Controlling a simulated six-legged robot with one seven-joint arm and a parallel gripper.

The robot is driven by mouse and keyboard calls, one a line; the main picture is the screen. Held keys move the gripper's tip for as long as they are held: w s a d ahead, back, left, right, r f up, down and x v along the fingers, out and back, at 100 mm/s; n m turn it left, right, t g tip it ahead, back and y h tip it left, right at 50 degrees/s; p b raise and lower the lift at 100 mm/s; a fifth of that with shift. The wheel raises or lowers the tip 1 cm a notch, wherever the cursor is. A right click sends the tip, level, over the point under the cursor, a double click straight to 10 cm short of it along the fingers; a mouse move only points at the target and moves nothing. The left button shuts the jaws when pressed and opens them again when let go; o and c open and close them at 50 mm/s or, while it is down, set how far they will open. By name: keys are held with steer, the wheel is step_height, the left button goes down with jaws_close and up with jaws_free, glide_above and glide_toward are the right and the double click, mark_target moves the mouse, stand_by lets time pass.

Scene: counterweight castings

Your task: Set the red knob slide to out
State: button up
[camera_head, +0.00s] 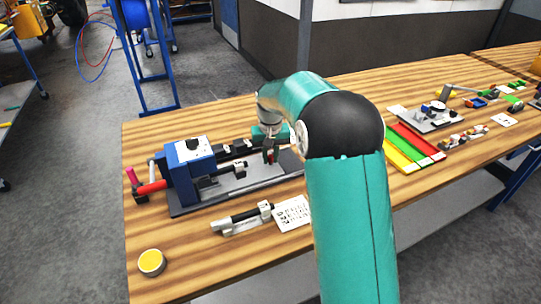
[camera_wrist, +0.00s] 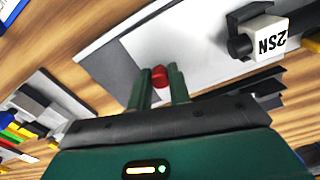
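The red knob (camera_wrist: 159,76) shows in the wrist view between the tips of my gripper's two green fingers. My gripper (camera_wrist: 160,84) has its fingers close together, with the knob filling the narrow gap at their tips. In the head view my gripper (camera_head: 270,154) reaches down at the right part of the blue-and-black machine (camera_head: 189,169), over its grey base plate (camera_head: 240,190). A little red shows between the fingers there. My arm hides part of the machine's right end, and the slide's markings cannot be read.
A black-and-white part (camera_head: 243,217) and a printed card (camera_head: 292,213) lie in front of the machine. A yellow-topped round tin (camera_head: 151,262) stands at the table's front left. Coloured trays (camera_head: 414,147) and small parts lie to the right. The wooden tabletop (camera_head: 215,275) is bare at the front.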

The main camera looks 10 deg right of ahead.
jaws_close()
steer(key=d, duration=0.2)
steer(key=w+d, duration=0.1)
steer(key=d, duration=0.5)
steer(key=shift+w, duration=0.3)
steer(key=o, duration=0.8)
jaws_free()
steer(key=shift+c, duration=0.2)
steer(key=shift+a+r, duration=0.1)
steer(key=shift+r, duration=0.25)
step_height(320, 180, up, 13)
steer(key=shift+s, duration=0.1)
